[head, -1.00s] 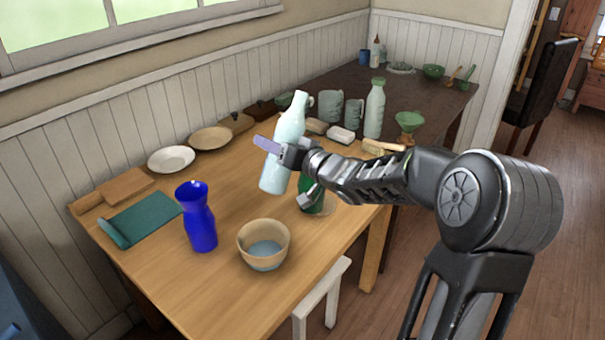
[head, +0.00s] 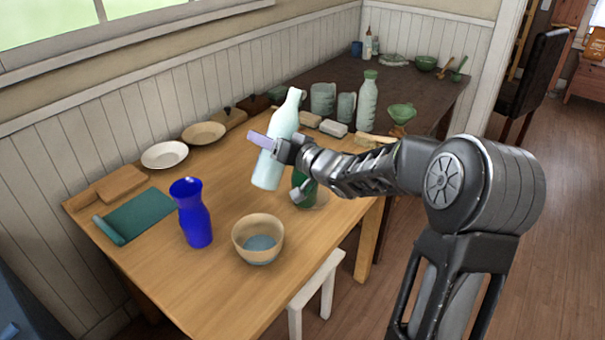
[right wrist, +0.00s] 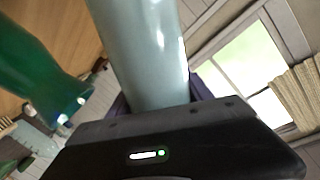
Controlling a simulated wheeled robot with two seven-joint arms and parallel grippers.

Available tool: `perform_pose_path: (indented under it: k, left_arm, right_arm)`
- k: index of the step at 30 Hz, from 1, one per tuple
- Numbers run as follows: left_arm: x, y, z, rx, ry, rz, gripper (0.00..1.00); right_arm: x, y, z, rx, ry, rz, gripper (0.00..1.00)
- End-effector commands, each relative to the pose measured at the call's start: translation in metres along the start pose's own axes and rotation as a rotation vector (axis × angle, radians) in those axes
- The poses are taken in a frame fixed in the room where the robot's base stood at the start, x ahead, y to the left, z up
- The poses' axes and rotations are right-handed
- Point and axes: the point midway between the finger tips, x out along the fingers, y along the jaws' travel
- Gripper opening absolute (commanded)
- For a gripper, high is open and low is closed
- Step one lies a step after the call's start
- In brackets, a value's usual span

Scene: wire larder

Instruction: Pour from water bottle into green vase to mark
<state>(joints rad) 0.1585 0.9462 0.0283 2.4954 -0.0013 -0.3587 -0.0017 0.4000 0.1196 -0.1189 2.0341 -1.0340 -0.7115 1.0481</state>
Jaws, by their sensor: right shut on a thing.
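The water bottle (head: 276,140) is pale blue-white. My right gripper (head: 272,146) is shut on its middle and holds it above the table, tilted with its neck leaning right. In the right wrist view the bottle (right wrist: 145,50) rises from between the fingers. The green vase (head: 303,187) stands on the table just right of the bottle in the head view, partly hidden by my right gripper and wrist. It also shows at the left of the right wrist view (right wrist: 35,65). Its fill mark and water level cannot be made out. My left gripper is out of view.
A blue vase (head: 193,213) and a tan bowl (head: 244,242) stand at the front of the wooden table. A teal mat (head: 140,216) lies at left. Plates line the wall. A tall pale-green bottle (head: 367,105), mugs and a green funnel-like cup (head: 401,112) stand behind my arm.

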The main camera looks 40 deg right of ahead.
Motion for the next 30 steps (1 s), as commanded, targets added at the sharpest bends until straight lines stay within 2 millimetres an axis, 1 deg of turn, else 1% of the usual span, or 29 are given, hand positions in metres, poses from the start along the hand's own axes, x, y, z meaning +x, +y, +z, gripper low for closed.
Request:
perform_pose_path:
  k: [10, 21, 30]
  left_arm:
    - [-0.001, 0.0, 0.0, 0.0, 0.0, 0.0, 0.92]
    - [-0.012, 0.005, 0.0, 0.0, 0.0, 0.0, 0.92]
    - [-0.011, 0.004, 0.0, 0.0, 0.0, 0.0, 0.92]
  right_arm:
    - [0.0, -0.001, -0.001, 0.003, 0.002, -0.002, 0.0]
    - [-0.001, -0.005, 0.001, 0.056, -0.008, -0.003, 0.0]
    - [-0.001, -0.005, 0.003, 0.06, -0.009, -0.003, 0.0]
